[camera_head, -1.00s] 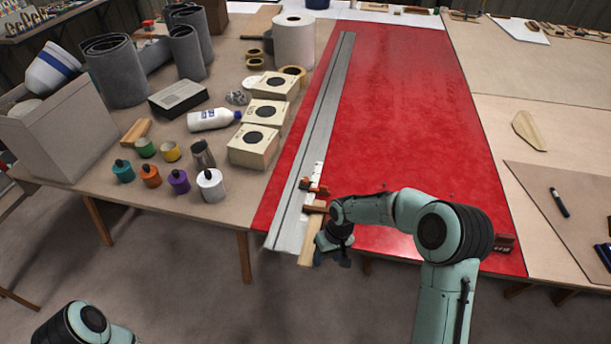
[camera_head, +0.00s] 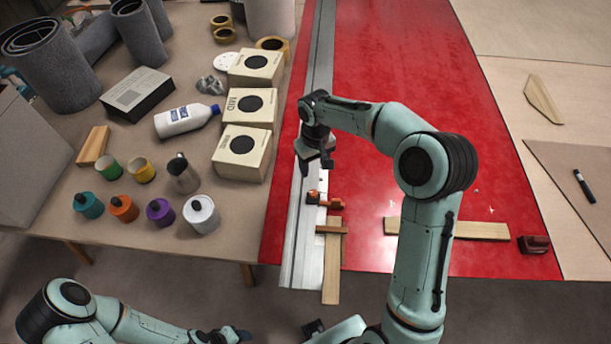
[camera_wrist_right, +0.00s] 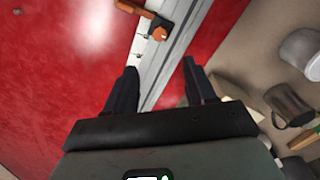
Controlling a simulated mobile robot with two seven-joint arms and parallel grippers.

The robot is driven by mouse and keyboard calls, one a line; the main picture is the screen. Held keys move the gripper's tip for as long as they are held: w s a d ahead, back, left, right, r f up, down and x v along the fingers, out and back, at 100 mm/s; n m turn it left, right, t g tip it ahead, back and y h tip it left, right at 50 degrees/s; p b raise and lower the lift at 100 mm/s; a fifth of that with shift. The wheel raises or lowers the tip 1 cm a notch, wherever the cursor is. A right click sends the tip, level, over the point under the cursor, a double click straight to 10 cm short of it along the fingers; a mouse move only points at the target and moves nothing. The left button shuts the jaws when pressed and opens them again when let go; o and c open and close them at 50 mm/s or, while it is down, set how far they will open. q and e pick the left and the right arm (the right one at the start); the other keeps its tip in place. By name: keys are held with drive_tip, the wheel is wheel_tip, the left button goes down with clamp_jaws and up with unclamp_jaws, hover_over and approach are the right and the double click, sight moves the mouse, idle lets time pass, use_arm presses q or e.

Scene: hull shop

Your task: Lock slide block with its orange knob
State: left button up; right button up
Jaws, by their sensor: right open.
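The slide block (camera_head: 334,204) is a small orange-brown piece on the pale metal rail (camera_head: 300,235), near the rail's front end. Its orange knob (camera_head: 313,197) sits at its left, beside a dark part. In the right wrist view, the block (camera_wrist_right: 145,9) and knob (camera_wrist_right: 158,33) show at the top, beyond the fingertips. My right gripper (camera_head: 317,166) is above the rail, behind the block and apart from it. Its two fingers (camera_wrist_right: 160,75) are spread and empty. My left gripper (camera_head: 230,335) is low at the bottom edge; its fingers are unclear.
Another wooden strip (camera_head: 470,229) lies on the red table (camera_head: 430,110), near a dark red block (camera_head: 534,245). Boxes (camera_head: 243,153), a bottle (camera_head: 186,120) and jars crowd the left table.

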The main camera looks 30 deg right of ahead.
sight(313, 193)
drive_tip(key=f, duration=1.3)
drive_tip(key=shift+s, duration=0.25)
clamp_jaws()
